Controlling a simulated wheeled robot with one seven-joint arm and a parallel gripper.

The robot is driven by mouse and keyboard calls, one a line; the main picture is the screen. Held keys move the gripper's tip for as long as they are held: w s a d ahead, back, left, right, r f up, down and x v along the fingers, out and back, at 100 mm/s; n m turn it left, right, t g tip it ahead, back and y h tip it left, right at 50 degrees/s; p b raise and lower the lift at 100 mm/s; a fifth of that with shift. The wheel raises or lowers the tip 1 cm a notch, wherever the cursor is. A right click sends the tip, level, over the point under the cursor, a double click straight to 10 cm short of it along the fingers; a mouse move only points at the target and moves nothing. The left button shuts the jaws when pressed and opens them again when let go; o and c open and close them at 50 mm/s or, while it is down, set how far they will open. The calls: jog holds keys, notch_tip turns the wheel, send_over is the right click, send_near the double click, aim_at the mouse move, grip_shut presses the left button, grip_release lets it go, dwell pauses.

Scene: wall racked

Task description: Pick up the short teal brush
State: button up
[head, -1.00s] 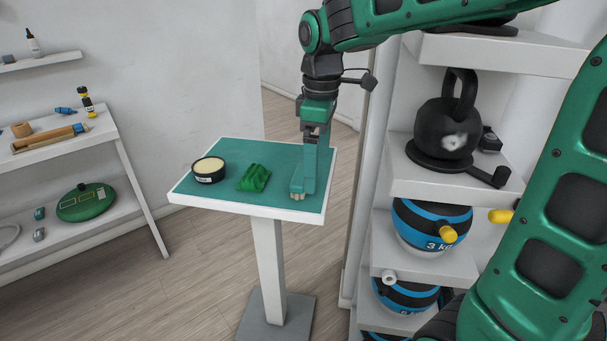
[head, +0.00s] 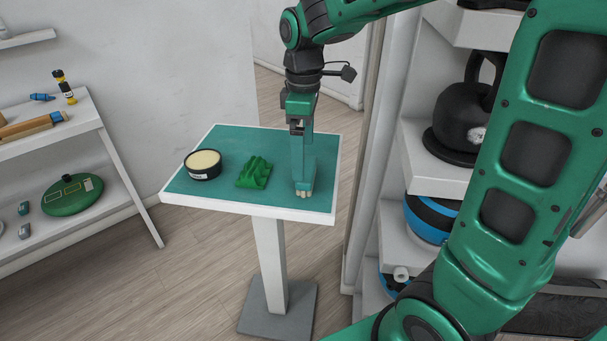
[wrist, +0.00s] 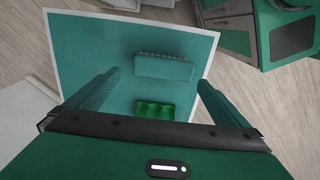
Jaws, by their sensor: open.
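The short teal brush (wrist: 164,67) lies on the teal top of a small white-edged stand (wrist: 95,45). In the wrist view it shows as a teal block with a bumpy edge, between and beyond the fingers. In the head view my gripper (head: 303,178) points down over the right part of the stand (head: 230,141) and hides most of the brush; a pale end shows at the finger's foot. My gripper is open, with its fingers (wrist: 158,78) spread to either side of the brush. I cannot tell whether they touch it.
A crumpled green object (head: 254,172) lies just left of my gripper. A black round tin (head: 203,164) with cream contents stands farther left. A white rack (head: 417,160) with kettlebells rises close on the right; a white shelf unit (head: 120,160) stands at the left wall.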

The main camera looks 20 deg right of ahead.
aim_at(307, 176)
jog(key=shift+s+f, duration=0.15)
jog(key=shift+f, duration=1.3)
jog(key=shift+s+f, duration=0.1)
jog(key=shift+f, duration=1.3)
jog(key=shift+c, duration=0.6)
jog(key=c, duration=0.9)
